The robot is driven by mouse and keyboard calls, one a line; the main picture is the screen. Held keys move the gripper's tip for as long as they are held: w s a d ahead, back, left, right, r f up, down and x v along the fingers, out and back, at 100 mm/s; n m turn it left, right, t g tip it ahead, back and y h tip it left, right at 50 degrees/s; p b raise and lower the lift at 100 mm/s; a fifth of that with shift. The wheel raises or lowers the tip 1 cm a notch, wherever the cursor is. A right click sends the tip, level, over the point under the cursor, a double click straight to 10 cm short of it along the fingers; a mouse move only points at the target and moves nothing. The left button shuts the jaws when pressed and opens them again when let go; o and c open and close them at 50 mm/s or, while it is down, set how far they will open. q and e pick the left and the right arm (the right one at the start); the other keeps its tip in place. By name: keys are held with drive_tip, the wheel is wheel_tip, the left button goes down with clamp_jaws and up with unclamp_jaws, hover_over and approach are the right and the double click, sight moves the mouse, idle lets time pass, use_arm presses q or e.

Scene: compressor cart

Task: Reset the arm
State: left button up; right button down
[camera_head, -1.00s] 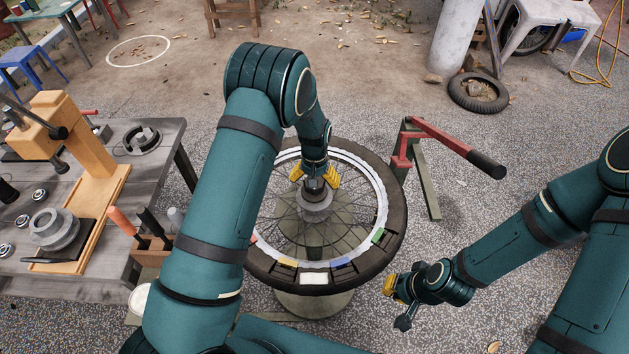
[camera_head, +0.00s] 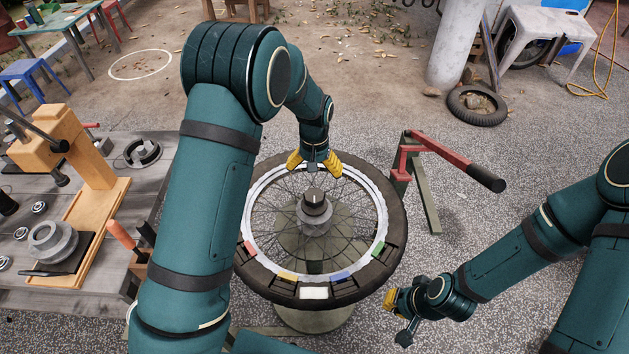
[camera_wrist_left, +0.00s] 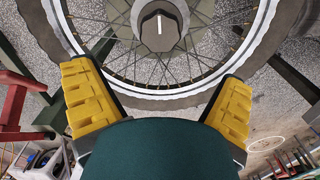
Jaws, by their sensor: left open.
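My left gripper (camera_head: 314,164) is open and empty, with its yellow fingers spread above the far side of the spoked wheel (camera_head: 262,282). In the left wrist view the two yellow fingers (camera_wrist_left: 158,100) stand wide apart, with the wheel's rim (camera_wrist_left: 165,103) seen beyond them and nothing between them. The grey hub (camera_head: 315,215) with its dark top stands at the wheel's centre, apart from the fingers; it also shows in the left wrist view (camera_wrist_left: 160,25). My right gripper (camera_head: 398,312) is low at the right of the wheel, turned so its opening is unclear.
A workbench (camera_head: 85,290) with a wooden press (camera_head: 75,150) and metal parts is at the left. A red lever (camera_head: 440,152) on a green stand is right of the wheel. An old tyre (camera_head: 477,105) lies farther back.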

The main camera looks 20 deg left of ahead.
use_arm(q)
drive_tip(key=shift+r, duration=0.7)
drive_tip(key=s+d+f+h, duration=0.1)
drive_tip(key=s+f, duration=0.3)
drive_tip(key=s, duration=0.2)
drive_tip(key=s+d+f+h, duration=0.1)
drive_tip(key=s+d+f, duration=0.1)
drive_tip(key=s+f, duration=0.3)
drive_tip(key=s+d+f+h, duration=0.1)
drive_tip(key=s+d+f, duration=0.1)
drive_tip(key=s+f, duration=0.3)
drive_tip(key=shift+s+f+n+t, duration=0.2)
drive_tip(key=shift+s+n+t, duration=0.15)
drive_tip(key=shift+s, duration=0.95)
drive_tip(key=shift+t+h, duration=0.45)
drive_tip(key=shift+h, duration=0.05)
drive_tip(key=s, duration=0.2)
drive_tip(key=s+d, duration=0.1)
drive_tip(key=s, duration=0.1)
drive_tip(key=s+d, duration=0.1)
drive_tip(key=s, duration=0.1)
drive_tip(key=shift+r, duration=0.15)
